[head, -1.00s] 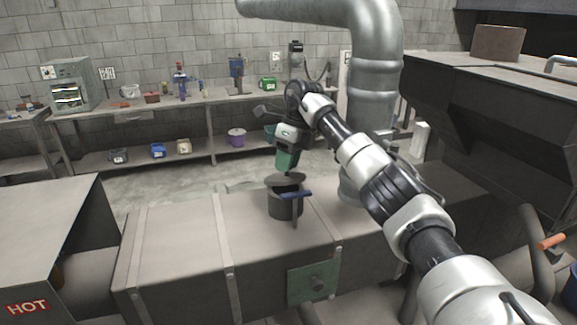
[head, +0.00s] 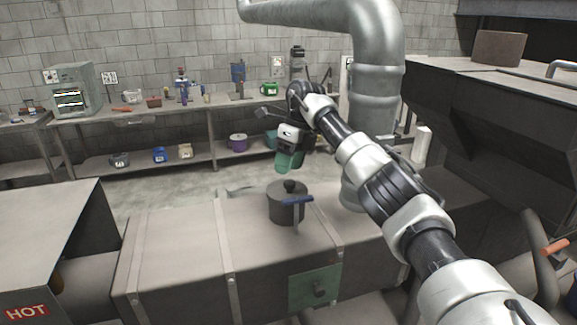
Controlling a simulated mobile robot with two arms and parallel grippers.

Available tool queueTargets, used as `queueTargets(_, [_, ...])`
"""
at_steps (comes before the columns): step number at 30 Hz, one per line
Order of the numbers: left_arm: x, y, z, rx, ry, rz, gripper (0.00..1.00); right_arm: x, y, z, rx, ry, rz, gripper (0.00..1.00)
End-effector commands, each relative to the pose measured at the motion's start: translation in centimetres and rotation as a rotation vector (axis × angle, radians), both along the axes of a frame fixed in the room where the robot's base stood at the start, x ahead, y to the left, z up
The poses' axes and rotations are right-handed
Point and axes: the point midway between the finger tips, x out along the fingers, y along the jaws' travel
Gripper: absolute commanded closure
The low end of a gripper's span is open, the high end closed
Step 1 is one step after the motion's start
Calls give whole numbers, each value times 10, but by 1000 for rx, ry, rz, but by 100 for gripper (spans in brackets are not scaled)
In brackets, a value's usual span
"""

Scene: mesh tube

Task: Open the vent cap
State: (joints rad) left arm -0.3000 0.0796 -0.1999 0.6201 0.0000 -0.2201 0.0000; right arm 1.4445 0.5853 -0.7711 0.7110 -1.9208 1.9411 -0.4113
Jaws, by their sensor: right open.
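The vent cap (head: 288,188) is a dark round lid with a black knob on top. It sits level on a short dark cylinder (head: 286,212) that stands on the long metal duct. My right gripper (head: 288,166), with green fingers, is open and empty. It appears above and just behind the cap's knob, apart from it. A lever with a blue handle (head: 297,200) stands at the front of the cylinder. My left gripper is not in view.
The long metal duct (head: 180,245) runs across the front, with a green plate (head: 314,288) on its face. A large silver pipe (head: 376,90) rises behind at the right. A dark hood (head: 480,120) fills the right side. Shelves with small containers line the wall.

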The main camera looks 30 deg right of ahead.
Motion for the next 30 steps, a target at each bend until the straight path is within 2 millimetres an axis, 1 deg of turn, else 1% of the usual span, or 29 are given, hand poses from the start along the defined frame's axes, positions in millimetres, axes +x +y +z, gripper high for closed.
queueTargets(4, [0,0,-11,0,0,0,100,1,-6,21,1,-6,-3,44])
queueTargets(8, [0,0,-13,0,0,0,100,1,-12,42,1,-4,-2,44])
queueTargets(9, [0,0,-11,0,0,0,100,1,-13,48,1,-1,-1,44])
queueTargets(13, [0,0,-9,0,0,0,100,1,-17,60,1,-1,-1,44])
queueTargets(19, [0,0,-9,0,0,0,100,1,-19,66,1,0,0,44])
queueTargets(30, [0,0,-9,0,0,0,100,1,-19,65,0,-1,0,44])
